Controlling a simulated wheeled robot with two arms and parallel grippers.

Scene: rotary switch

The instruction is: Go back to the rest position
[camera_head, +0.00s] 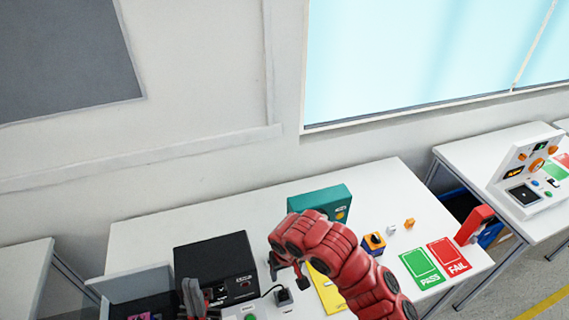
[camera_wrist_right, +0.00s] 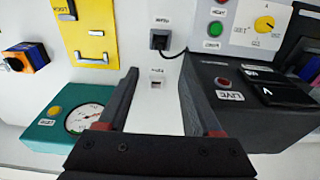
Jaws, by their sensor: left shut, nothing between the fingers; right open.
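My right gripper (camera_head: 287,271) is on the red arm that reaches in from the lower right. It hangs over the table between the black box and the yellow panel. In the right wrist view its two dark fingers (camera_wrist_right: 158,84) stand wide apart, with nothing between them. My left gripper (camera_head: 193,297) is at the bottom of the head view, in front of the black box, with its dark fingers shut and empty. A yellow rotary knob (camera_wrist_right: 264,23) on a white panel shows in the right wrist view.
The black box (camera_head: 215,262), teal gauge box (camera_head: 320,203), yellow panel (camera_head: 327,290) and black socket (camera_head: 283,297) crowd around my right gripper. An orange and blue switch block (camera_head: 373,243) and green PASS card (camera_head: 422,267) stand right. The table's back left (camera_head: 150,238) is clear.

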